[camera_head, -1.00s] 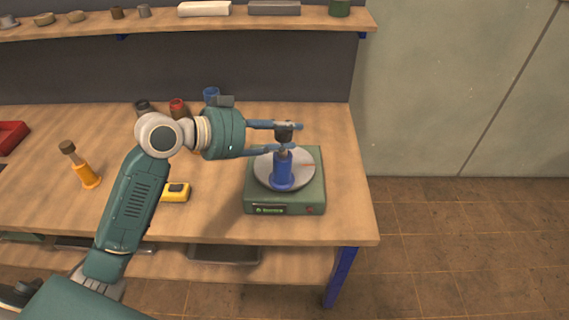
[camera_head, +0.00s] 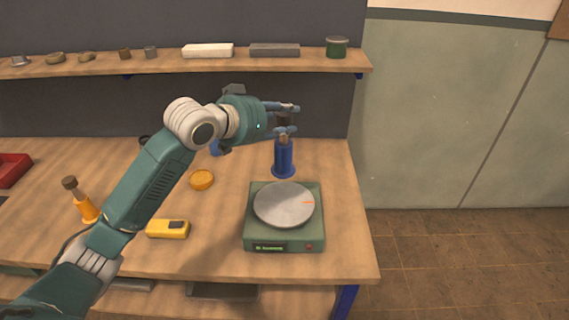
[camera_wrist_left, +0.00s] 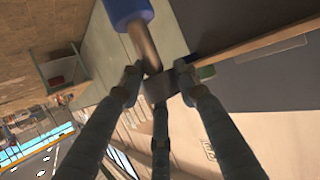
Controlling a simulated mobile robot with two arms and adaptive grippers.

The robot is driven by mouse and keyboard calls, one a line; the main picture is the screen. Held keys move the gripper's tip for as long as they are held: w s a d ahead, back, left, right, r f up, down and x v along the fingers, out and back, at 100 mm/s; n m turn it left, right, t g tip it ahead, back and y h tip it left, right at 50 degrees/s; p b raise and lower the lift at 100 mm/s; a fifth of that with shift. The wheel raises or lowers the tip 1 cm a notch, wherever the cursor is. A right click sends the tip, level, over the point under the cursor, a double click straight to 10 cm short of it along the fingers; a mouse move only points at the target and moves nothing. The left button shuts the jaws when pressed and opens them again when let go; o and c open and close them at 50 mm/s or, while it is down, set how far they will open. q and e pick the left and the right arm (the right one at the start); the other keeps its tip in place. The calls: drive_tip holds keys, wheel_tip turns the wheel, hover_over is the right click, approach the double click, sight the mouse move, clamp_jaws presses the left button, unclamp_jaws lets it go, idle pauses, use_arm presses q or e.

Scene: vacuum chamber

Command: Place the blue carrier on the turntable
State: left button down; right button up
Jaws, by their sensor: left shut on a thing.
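The blue carrier (camera_head: 283,158) is an upright blue cylinder with a wider foot and a dark top. My left gripper (camera_head: 290,120) is shut on its dark top. In the head view the carrier's foot shows just above the back edge of the turntable, apart from the plate; I cannot tell exactly how high it hangs. The turntable (camera_head: 283,205) is a round grey plate with a red mark on a green box, and its plate is bare. The left wrist view shows the carrier's blue body (camera_wrist_left: 127,12) and the fingers (camera_wrist_left: 158,82) around its dark end. My right gripper is not in view.
A blue cup (camera_head: 214,148) is partly hidden behind my arm. A shelf (camera_head: 225,65) with several items runs behind the table.

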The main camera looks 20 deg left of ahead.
sight(279, 161)
use_arm(q)
wheel_tip(279, 161, down, 7)
drive_tip(key=shift+f+p, duration=0.1)
drive_tip(key=shift+p, duration=0.45)
drive_tip(key=shift+f+p, duration=0.4)
drive_tip(key=shift+f, duration=2.3)
drive_tip(key=c, duration=1.3)
unclamp_jaws()
drive_tip(key=shift+f, duration=0.15)
drive_tip(key=shift+o, duration=0.2)
drive_tip(key=shift+s, duration=0.1)
drive_tip(key=b+v, duration=0.2)
drive_tip(key=v, duration=1)
drive_tip(key=shift+b, duration=0.35)
